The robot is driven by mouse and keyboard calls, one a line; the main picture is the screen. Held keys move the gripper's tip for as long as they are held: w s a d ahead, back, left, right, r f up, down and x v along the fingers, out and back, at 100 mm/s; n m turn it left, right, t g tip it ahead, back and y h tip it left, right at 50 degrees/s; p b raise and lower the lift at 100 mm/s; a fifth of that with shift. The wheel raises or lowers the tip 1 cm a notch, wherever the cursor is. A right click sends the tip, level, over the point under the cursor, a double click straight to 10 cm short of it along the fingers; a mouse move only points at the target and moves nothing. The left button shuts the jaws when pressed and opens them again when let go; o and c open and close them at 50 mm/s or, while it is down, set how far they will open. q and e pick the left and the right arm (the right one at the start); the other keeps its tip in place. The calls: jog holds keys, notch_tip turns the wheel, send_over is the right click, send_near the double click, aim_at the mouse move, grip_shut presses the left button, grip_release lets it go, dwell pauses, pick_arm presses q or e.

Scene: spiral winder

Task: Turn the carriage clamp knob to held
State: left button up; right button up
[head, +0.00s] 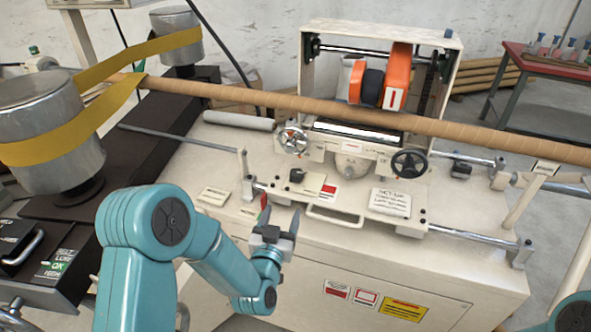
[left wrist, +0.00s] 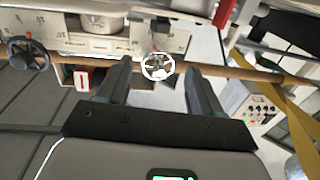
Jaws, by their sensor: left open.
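A small black knob (head: 297,175), which looks like the clamp knob, sits on a pale plate at the left front of the carriage (head: 345,190). I cannot read its setting. My left gripper (head: 280,213) is open and empty, below and in front of that knob, apart from it. In the left wrist view the open fingers (left wrist: 158,66) frame a silver handwheel (left wrist: 157,67), which lies beyond them. I cannot make out the black knob there. My right gripper is out of view.
The silver handwheel (head: 293,139) and a black handwheel (head: 409,163) stand above the carriage front. A pull handle (head: 335,216) and a printed card (head: 390,202) are to the right. A long brown tube (head: 270,99) crosses behind. Yellow belt (head: 70,140) wraps drums at left.

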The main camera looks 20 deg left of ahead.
aim_at(295, 177)
pick_arm(q)
jog(key=w+p, duration=0.1)
jog(key=w, duration=0.4)
jog(key=w+a+p, duration=0.1)
jog(key=w, duration=0.4)
jog(key=w+p, duration=0.1)
jog(key=w, duration=0.5)
jog(key=shift+a+f, duration=0.15)
jog(key=shift+f, duration=0.05)
